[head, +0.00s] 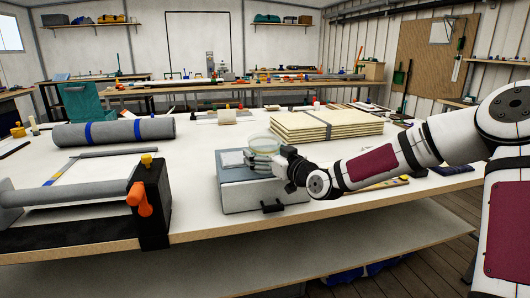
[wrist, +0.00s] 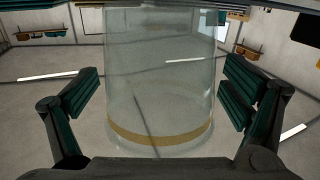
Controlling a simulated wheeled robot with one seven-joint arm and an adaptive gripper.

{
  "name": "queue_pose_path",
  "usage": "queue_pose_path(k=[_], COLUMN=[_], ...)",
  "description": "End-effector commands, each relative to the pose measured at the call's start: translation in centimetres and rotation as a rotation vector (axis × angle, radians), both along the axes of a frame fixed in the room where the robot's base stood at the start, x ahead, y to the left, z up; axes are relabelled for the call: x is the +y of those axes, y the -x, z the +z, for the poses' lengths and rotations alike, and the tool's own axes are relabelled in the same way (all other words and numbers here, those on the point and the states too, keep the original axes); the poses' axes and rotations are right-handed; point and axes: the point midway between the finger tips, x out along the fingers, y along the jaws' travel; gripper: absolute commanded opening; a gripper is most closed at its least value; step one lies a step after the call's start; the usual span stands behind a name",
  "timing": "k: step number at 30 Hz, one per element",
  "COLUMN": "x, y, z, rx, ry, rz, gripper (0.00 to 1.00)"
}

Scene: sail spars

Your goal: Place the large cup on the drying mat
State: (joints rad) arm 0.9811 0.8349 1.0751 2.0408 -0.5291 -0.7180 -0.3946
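The large cup is a clear, see-through cylinder with a yellowish band, and it fills the middle of the wrist view (wrist: 160,75). In the head view the clear cup (head: 264,142) shows above a grey box. My gripper (head: 265,160) reaches in from the right at the height of the cup. Whether the cup touches the box is hidden by the fingers. I cannot pick out the drying mat for certain.
The grey box (head: 250,196) stands at the white table's front edge. Stacked sheets (head: 326,126) lie behind it. A black-ended roller frame (head: 150,205) and a grey roll (head: 115,132) with blue bands are to the left. A dark flat piece (head: 452,170) lies far right.

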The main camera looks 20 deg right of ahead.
Motion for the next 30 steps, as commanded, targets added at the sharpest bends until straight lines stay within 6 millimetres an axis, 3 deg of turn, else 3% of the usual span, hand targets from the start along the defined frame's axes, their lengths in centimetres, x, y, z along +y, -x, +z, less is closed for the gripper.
queue_pose_path(k=[13, 30], x=[-0.2, -4.5], y=[0.3, 10.8], z=[0.0, 0.8], rx=[0.001, 0.002], ry=[-0.001, 0.001], rz=[-0.001, -0.002], gripper=[0.96, 0.96])
